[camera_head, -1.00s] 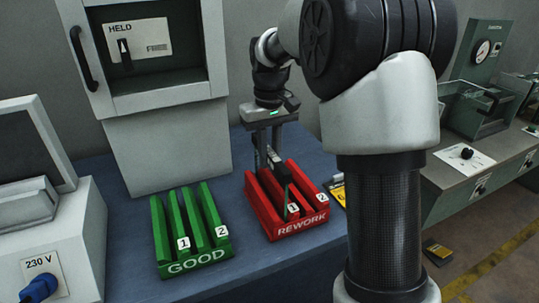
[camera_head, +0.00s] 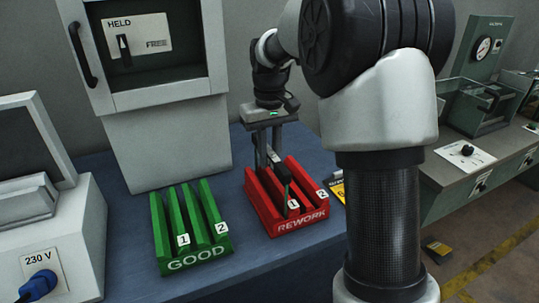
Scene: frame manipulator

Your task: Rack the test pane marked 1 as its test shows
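The test pane (camera_head: 287,198) shows as a thin, dark, green-tinged plate, seen nearly edge-on, standing in the slot marked 1 of the red REWORK rack (camera_head: 302,227). Its own mark cannot be read. My gripper (camera_head: 268,165) points down over the back of this rack, its fingers around the pane's dark upper part; their contact is partly hidden. The green GOOD rack (camera_head: 199,262) stands to the left, with slots marked 1 and 2 and no pane visible in them.
A 230 V unit (camera_head: 75,245) is at the left. My arm hides part of the right side. A yellow card (camera_head: 338,189) lies beside the red rack. Blue bench top (camera_head: 270,262) is clear in front.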

